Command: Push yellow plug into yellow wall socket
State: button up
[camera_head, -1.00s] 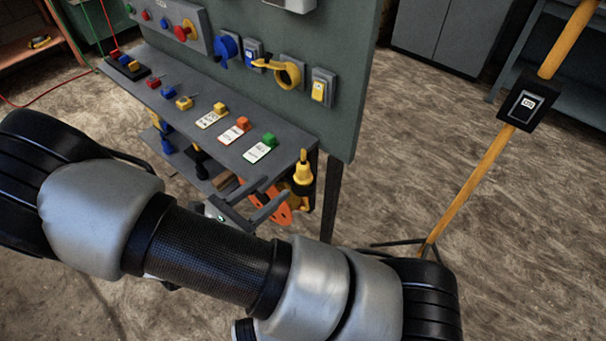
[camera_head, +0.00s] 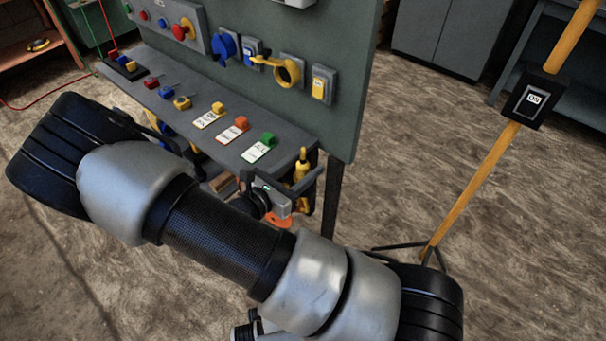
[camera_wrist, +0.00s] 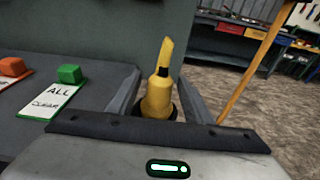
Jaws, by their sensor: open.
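The yellow plug (camera_head: 302,168) stands upright at the near right end of the bench, its narrow end up. In the wrist view the plug (camera_wrist: 159,92) rises between the two open fingers of my gripper (camera_wrist: 160,75), with a dark ring around its lower part. I see room between the plug and each finger. In the head view my gripper (camera_head: 282,178) is beside the bench end, around the plug. The yellow wall socket (camera_head: 288,70) is on the green-grey panel, with its yellow cap hanging open to the left. The plug's lower end is hidden.
The bench (camera_head: 195,130) carries small coloured blocks and labels, with a green block (camera_head: 268,139) near its end. A blue socket (camera_head: 226,47) and a yellow switch (camera_head: 322,84) flank the yellow socket. A yellow pole (camera_head: 470,190) with a black switch box stands right. Floor between is clear.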

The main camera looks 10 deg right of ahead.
grip_shut()
jog(key=shift+r, duration=0.1)
